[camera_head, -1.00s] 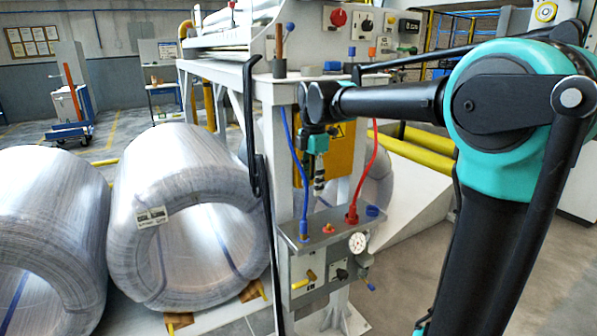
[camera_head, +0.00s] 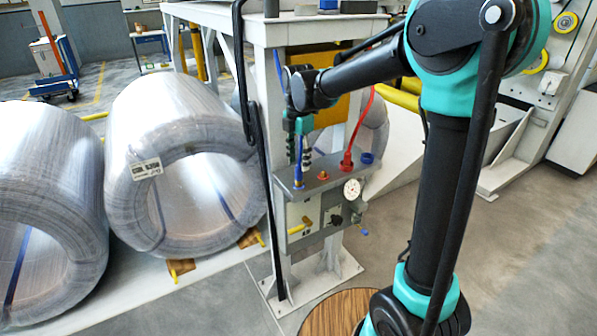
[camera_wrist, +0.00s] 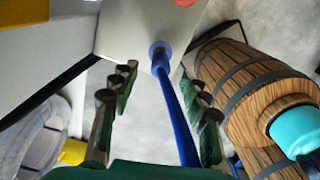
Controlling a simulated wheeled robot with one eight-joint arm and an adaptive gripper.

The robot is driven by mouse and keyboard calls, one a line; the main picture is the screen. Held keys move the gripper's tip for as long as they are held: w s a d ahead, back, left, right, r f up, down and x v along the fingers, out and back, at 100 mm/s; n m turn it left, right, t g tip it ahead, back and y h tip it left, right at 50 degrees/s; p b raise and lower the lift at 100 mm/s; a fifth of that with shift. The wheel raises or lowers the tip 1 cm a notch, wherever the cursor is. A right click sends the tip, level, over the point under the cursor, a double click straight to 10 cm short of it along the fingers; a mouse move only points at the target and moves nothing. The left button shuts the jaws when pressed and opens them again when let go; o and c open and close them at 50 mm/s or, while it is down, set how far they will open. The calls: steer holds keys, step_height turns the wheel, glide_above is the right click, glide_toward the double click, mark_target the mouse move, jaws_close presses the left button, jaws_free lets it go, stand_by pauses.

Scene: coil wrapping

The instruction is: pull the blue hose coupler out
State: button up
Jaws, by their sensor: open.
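The blue hose coupler (camera_head: 298,180) stands upright at the left end of the grey valve box's top (camera_head: 322,187). In the wrist view the coupler (camera_wrist: 159,55) shows as a blue collar with a blue hose (camera_wrist: 179,115) running from it toward my gripper. My gripper (camera_head: 301,158) is just above the coupler and points down. In the wrist view my gripper (camera_wrist: 160,85) is open, with one finger on each side of the hose. Neither finger appears to touch it. The coupler's lower end is hidden.
A red hose coupler (camera_head: 346,162) and a loose blue cap (camera_head: 367,158) are to the right on the box. A gauge (camera_head: 352,189) is on its front. A black upright bar (camera_head: 262,180) is close on the left. A wooden barrel (camera_wrist: 250,90) is below.

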mark_target(299, 167)
steer(key=shift+f, duration=2.4)
steer(key=shift+c, duration=0.4)
jaws_close()
